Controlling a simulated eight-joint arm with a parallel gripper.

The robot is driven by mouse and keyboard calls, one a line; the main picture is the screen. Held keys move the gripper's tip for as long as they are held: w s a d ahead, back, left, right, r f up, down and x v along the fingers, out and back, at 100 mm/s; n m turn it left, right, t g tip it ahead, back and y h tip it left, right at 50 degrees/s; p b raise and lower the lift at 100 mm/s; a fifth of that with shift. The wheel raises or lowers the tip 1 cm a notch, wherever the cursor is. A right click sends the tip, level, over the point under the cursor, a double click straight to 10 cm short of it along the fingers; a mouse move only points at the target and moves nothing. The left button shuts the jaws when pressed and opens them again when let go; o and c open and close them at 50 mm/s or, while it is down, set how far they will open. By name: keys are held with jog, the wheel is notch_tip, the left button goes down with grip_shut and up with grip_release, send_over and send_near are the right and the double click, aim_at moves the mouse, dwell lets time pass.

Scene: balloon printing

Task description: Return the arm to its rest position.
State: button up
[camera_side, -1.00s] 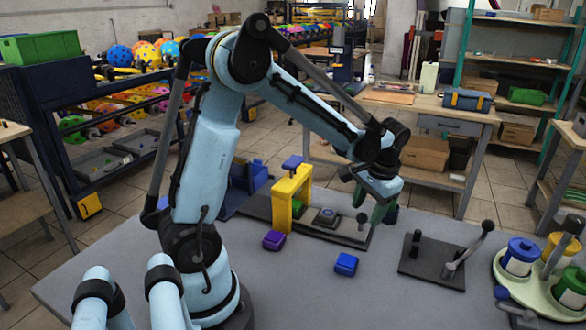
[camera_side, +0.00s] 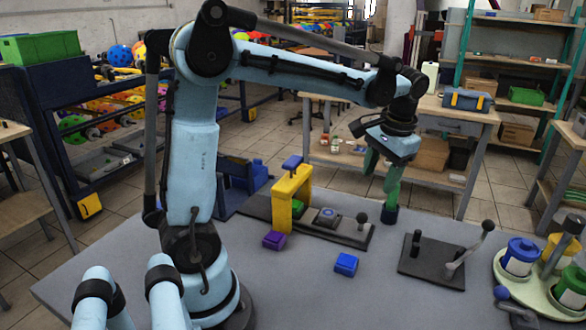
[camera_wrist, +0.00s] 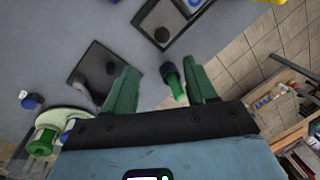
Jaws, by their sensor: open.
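My gripper (camera_side: 380,178) hangs from the raised arm above the far side of the grey table (camera_side: 300,290), its green fingers pointing down. In the wrist view its fingers (camera_wrist: 160,78) are spread apart. A small green piece with a dark end (camera_wrist: 172,80) shows in the gap, nearer the right finger; it also shows in the side view with its dark part (camera_side: 389,214) at the table's back edge. In the side view the right finger overlaps it, so I cannot tell whether they touch. My forearm is nearly level.
A yellow press frame (camera_side: 283,203) stands on a dark base left of the gripper. A purple block (camera_side: 274,240) and a blue block (camera_side: 346,264) lie in front. A dark plate with a lever (camera_side: 432,265) and a carousel of coloured pots (camera_side: 527,290) are to the right.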

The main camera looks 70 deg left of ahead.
jog(key=s+d+f+m+t+h, duration=0.2)
jog(key=s+d+t, duration=0.5)
jog(key=s+d, duration=0.2)
jog(key=shift+s+f+t, duration=0.2)
jog(key=shift+s+t, duration=0.05)
jog(key=shift+t, duration=0.05)
